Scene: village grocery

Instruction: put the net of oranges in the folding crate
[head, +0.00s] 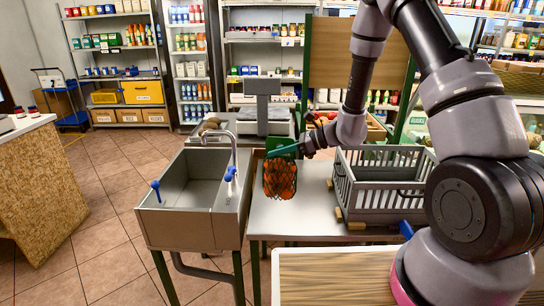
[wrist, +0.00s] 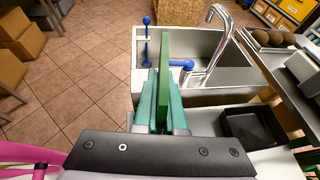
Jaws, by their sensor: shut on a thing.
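The net of oranges (head: 280,178) hangs upright below my gripper (head: 281,149), in a dark mesh with a green top piece. My gripper is shut on that green top. In the wrist view the green piece (wrist: 165,85) stands between the teal fingers of my gripper (wrist: 162,92); the oranges are hidden there. The net is over the left part of the metal table; I cannot tell whether its bottom touches. The grey folding crate (head: 345,187) stands unfolded on the table, right of the net, with slatted walls and an open top.
A steel sink (head: 187,226) with a curved tap (head: 234,150) and blue handles adjoins the table (head: 295,215) on the left. A scale (head: 263,120) stands behind. A dark tray (wrist: 254,130) shows in the wrist view. Bare tabletop lies between net and crate.

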